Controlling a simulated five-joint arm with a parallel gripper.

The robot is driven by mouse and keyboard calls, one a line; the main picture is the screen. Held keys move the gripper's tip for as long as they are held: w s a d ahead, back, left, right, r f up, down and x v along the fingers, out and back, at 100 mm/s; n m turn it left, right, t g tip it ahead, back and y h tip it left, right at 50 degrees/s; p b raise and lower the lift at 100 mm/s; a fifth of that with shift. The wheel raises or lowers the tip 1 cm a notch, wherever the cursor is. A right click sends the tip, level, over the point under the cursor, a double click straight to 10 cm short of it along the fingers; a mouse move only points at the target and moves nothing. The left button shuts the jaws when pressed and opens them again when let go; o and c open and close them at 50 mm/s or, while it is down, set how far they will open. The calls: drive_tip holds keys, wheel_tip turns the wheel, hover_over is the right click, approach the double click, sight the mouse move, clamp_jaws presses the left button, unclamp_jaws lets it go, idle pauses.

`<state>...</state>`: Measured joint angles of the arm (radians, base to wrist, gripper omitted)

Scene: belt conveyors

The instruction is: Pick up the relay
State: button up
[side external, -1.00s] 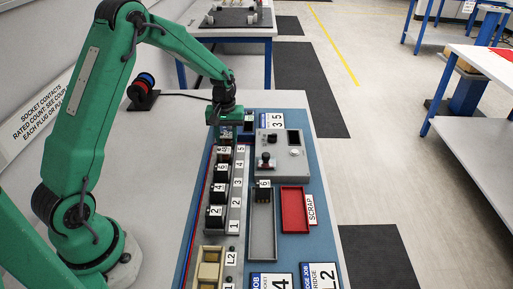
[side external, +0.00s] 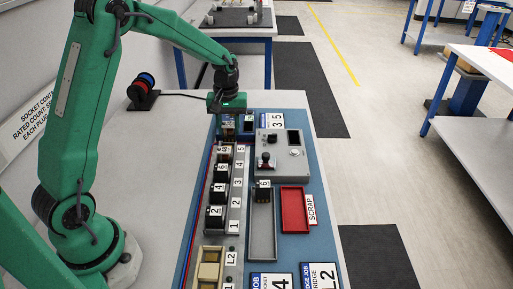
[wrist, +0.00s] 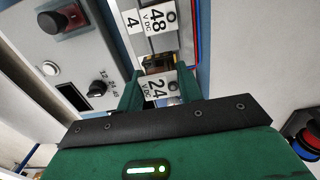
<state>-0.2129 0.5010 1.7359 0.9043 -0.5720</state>
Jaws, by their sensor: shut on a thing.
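My gripper (side external: 228,127) is at the far end of the socket rail (side external: 234,200), pointing down, and is shut on a relay. In the wrist view a part with a white 24 V DC label (wrist: 158,88) shows between the two green fingers; the relay's lower end is hidden. Several black relays stand upright in the rail, including ones marked 2 (side external: 215,215), 4 (side external: 218,192) and 6 (side external: 221,171). Another relay marked 6 (side external: 263,190) stands in the grey tray (side external: 263,241).
A red scrap tray (side external: 294,209) lies beside the grey tray. A cream block (side external: 209,270) is at the rail's near end. Red and blue wire spools (side external: 141,88) stand at the back left.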

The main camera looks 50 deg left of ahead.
drive_tip(key=s+d+r, duration=0.2)
drive_tip(key=d+r, duration=0.3)
drive_tip(key=d, duration=0.4)
drive_tip(key=shift+s+r, duration=0.25)
drive_tip(key=shift+s, duration=0.05)
drive_tip(key=s+d+f, duration=0.1)
drive_tip(key=s+d, duration=0.6)
drive_tip(key=d, duration=0.4)
drive_tip(key=s+d+f, duration=0.2)
drive_tip(key=s+d, duration=0.4)
drive_tip(key=d, duration=0.5)
drive_tip(key=shift+s, duration=0.4)
drive_tip(key=shift+f, duration=0.15)
drive_tip(key=shift+f, duration=3.65)
drive_tip(key=shift+f, duration=0.45)
